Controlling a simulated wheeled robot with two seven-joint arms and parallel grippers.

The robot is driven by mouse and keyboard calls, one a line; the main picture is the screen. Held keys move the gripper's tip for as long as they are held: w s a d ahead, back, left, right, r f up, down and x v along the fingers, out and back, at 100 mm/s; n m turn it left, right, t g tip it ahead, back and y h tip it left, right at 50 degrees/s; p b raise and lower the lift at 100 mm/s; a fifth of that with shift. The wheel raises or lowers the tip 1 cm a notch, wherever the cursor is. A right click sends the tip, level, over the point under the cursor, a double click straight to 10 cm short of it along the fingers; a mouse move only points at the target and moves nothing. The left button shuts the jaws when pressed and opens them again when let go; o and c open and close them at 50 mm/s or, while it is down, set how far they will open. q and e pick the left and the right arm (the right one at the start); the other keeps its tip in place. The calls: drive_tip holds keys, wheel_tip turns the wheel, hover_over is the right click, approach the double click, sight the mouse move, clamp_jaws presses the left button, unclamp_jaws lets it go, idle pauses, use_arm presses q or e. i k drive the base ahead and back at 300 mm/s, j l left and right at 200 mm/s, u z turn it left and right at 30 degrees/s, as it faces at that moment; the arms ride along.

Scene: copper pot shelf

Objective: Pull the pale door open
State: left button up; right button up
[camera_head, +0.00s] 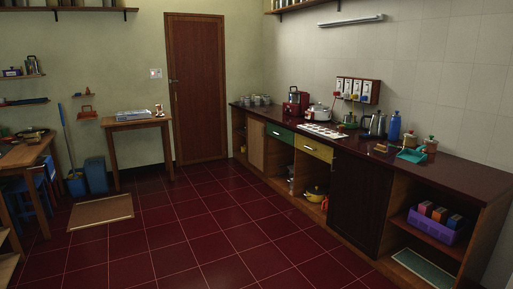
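The pale door (256,144) is a light tan cabinet panel low in the long counter, near its far end, left of the green drawer (279,133). It looks closed, flush with the counter front. Its handle is too small to make out. Neither of my grippers is in view.
The dark-topped counter (450,178) runs along the right wall, with a yellow drawer (314,149) and a dark cabinet door (357,200). A brown mat (101,212) lies on the red tile floor (200,235). A small table (136,124) stands at the back. The middle floor is clear.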

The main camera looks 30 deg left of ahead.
sight(256, 136)
drive_tip(key=i+j+u, duration=0.6)
drive_tip(key=i, duration=0.15)
drive_tip(key=i+j+u, duration=0.15)
drive_tip(key=i+u, duration=0.45)
drive_tip(key=i, duration=3.35)
drive_tip(key=i+j, duration=0.15)
drive_tip(key=i, duration=0.6)
drive_tip(key=i+j, duration=0.15)
drive_tip(key=i, duration=0.6)
drive_tip(key=i+j+z, duration=0.1)
drive_tip(key=i+z, duration=0.3)
drive_tip(key=i+j+z, duration=0.2)
drive_tip(key=i+z, duration=0.15)
drive_tip(key=i+j+z, duration=0.75)
